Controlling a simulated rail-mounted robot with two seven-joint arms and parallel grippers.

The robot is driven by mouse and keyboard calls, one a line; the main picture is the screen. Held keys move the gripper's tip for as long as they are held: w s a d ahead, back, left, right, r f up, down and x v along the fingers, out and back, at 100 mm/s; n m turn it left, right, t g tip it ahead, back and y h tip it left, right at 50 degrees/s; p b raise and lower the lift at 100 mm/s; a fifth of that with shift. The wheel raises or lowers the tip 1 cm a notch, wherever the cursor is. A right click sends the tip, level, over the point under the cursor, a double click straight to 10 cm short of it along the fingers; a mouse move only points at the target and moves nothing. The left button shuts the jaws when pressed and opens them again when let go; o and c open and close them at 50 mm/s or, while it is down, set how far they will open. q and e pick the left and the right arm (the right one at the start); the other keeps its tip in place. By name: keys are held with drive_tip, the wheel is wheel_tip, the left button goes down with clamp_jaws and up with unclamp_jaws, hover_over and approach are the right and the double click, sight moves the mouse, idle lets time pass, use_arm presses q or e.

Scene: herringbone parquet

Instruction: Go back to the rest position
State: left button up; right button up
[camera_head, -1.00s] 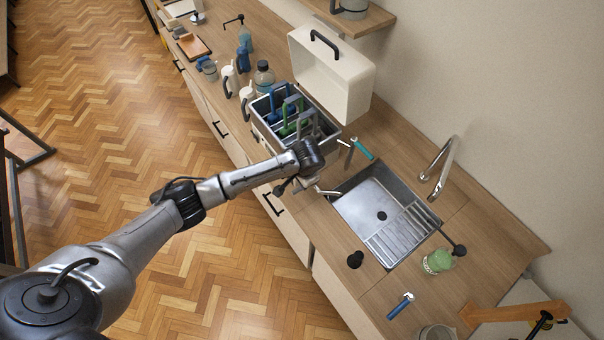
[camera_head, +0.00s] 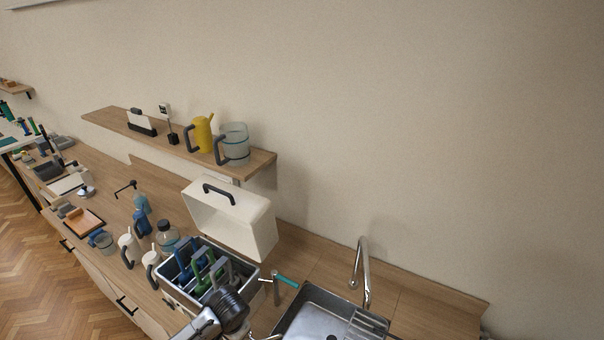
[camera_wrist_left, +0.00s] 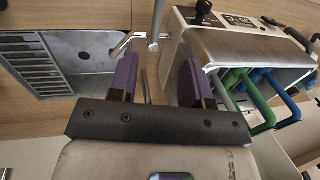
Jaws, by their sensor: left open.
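My left arm shows only at the bottom edge of the head view, where its dark wrist joint sits in front of the grey caddy. The gripper is above the counter, between the sink (camera_wrist_left: 50,88) and the grey caddy (camera_wrist_left: 245,45). My right gripper is in neither current view.
The caddy (camera_head: 250,280) holds blue and green-handled items. White mugs and bottles line the counter to the left. A wall shelf (camera_head: 255,163) hangs above.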

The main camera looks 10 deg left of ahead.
use_arm(q)
drive_tip(key=w+d+r+m+t, duration=0.1)
drive_tip(key=w+d+r+t, duration=0.15)
drive_tip(key=r, duration=0.45)
drive_tip(key=w+d+r+m+t, duration=0.1)
drive_tip(key=d+r+m+t, duration=0.1)
drive_tip(key=r+t, duration=0.35)
drive_tip(key=s+d+r+t+h, duration=0.1)
drive_tip(key=s+d+r+h, duration=0.15)
drive_tip(key=s+r, duration=0.3)
drive_tip(key=s+f+n+g+p, duration=0.1)
drive_tip(key=s+f, duration=0.3)
drive_tip(key=s, duration=0.5)
drive_tip(key=s+a+f+n+g+p, duration=0.1)
drive_tip(key=s+f, duration=0.4)
drive_tip(key=s, duration=0.5)
drive_tip(key=s+f+n+g+p, duration=0.2)
drive_tip(key=s+f+n+g, duration=0.1)
drive_tip(key=s, duration=0.7)
drive_tip(key=shift+a+f+g, duration=0.25)
drive_tip(key=shift+f+g, duration=0.35)
drive_tip(key=shift+f, duration=0.05)
